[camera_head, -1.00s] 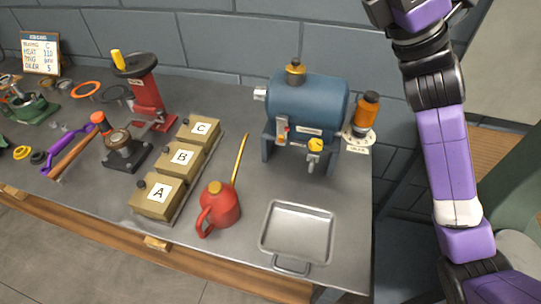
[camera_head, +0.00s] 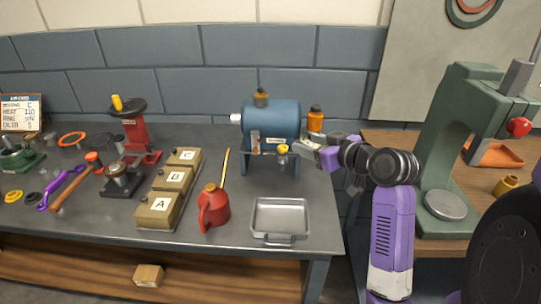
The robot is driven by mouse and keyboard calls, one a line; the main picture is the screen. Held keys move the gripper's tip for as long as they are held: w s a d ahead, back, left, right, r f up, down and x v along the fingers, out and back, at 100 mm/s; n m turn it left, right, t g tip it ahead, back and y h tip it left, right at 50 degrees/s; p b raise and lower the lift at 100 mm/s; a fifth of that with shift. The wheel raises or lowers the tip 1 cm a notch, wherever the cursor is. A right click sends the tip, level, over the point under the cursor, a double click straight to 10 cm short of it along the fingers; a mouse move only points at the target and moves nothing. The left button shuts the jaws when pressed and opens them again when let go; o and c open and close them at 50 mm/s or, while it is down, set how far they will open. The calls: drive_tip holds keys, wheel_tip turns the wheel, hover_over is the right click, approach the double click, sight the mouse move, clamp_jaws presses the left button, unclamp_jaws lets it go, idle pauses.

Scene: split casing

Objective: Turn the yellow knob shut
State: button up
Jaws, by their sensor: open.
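The yellow knob (camera_head: 283,149) sits on a small tap at the lower front right of the blue tank (camera_head: 270,119). The tank stands on legs at the back right of the grey bench. My gripper (camera_head: 296,146) is just right of the knob, pointing left at it, with its jaws open. It looks very close to the knob; I cannot tell whether it touches. The fingertips are small and partly hard to make out.
An orange bottle (camera_head: 315,119) stands behind my gripper. A metal tray (camera_head: 281,215) lies in front of the tank. A red oil can (camera_head: 213,208) and lettered boxes (camera_head: 174,179) stand to the left. A green press (camera_head: 446,150) stands to the right.

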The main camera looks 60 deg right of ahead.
sight(285, 148)
drive_tip(key=shift+y, duration=0.6)
drive_tip(key=shift+w+d+f+p, duration=0.15)
drive_tip(key=shift+w+d+f, duration=0.15)
drive_tip(key=shift+w+f, duration=0.65)
drive_tip(key=shift+w+d+f+p, duration=0.15)
drive_tip(key=shift+w+d+f, duration=0.35)
drive_tip(key=shift+w, duration=0.75)
drive_tip(key=shift+w+d+f+p, duration=0.15)
drive_tip(key=shift+w+f, duration=0.75)
drive_tip(key=shift+w, duration=0.2)
clamp_jaws()
